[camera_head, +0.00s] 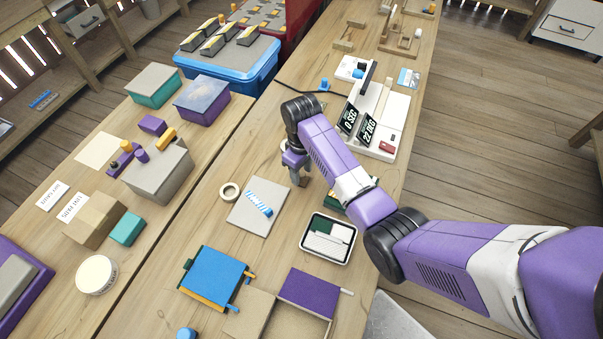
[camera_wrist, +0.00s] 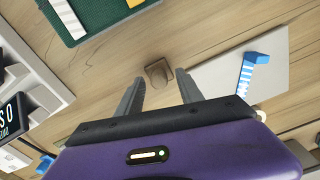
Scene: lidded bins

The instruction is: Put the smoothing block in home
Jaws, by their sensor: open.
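A small brown block (camera_wrist: 158,72) lies on the wooden bench, and I take it for the smoothing block. In the wrist view it is just beyond and between my fingertips, apart from both. My gripper (camera_wrist: 159,84) is open and empty, pointing down toward the bench. In the head view my gripper (camera_head: 297,172) is above the bench, right of the grey board, and it largely hides the block. I cannot tell which place is home; no readable label says so.
A grey board (camera_head: 245,222) with a blue-and-white strip (camera_head: 258,197) lies left of my gripper. A black-rimmed tray (camera_head: 309,257) is nearer, and a white scale-like station (camera_head: 385,125) is to the right. Lidded boxes (camera_head: 202,98) and a blue bin (camera_head: 228,75) stand farther left.

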